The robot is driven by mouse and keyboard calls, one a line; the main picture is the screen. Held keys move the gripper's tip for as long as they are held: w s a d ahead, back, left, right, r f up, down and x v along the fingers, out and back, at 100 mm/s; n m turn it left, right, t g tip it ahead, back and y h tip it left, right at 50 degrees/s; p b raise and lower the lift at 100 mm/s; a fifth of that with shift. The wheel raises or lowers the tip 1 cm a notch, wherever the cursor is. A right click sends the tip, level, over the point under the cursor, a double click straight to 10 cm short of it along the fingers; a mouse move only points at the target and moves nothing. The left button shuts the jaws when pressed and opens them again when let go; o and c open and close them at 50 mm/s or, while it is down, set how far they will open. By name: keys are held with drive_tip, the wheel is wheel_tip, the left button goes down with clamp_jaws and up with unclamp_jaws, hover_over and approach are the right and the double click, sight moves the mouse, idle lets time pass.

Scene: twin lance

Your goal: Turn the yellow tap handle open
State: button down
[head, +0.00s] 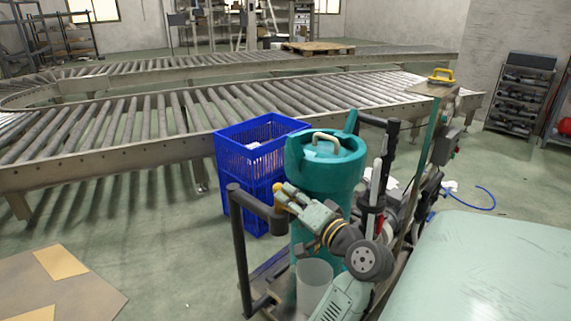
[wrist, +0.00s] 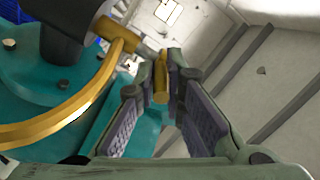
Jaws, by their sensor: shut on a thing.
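The yellow tap handle (wrist: 160,82) shows in the wrist view as a short upright yellow bar between the fingers of my gripper (wrist: 157,88). The fingers are closed on it, with the pads hiding part of it. In the head view, my gripper (head: 285,197) is at the front left of the teal tank (head: 325,175), with a small yellow end (head: 278,187) showing at its tip. A curved yellow bar (wrist: 70,108) runs from the left to a yellow crosspiece beside a grey stem in the wrist view. How far the handle is turned cannot be told.
A dark post frame (head: 241,245) stands close to the left of my gripper. A blue crate (head: 250,135) stands behind it, in front of the roller conveyor (head: 130,120). A pale green rounded surface (head: 490,270) fills the lower right. Open floor lies to the left.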

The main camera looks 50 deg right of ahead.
drive_tip(key=shift+d+n+t+y+p, duration=0.2)
drive_tip(key=shift+n+y, duration=0.3)
drive_tip(key=shift+y, duration=0.35)
drive_tip(key=shift+d+n+t+y+p, duration=0.1)
drive_tip(key=shift+d+n+t+y, duration=0.1)
drive_tip(key=shift+n+y, duration=0.5)
drive_tip(key=shift+y, duration=0.25)
drive_tip(key=c, duration=1.7)
unclamp_jaws()
drive_tip(key=shift+o, duration=0.2)
drive_tip(key=shift+s, duration=0.1)
drive_tip(key=s+a, duration=0.1)
drive_tip(key=s, duration=1)
drive_tip(key=shift+s, duration=0.4)
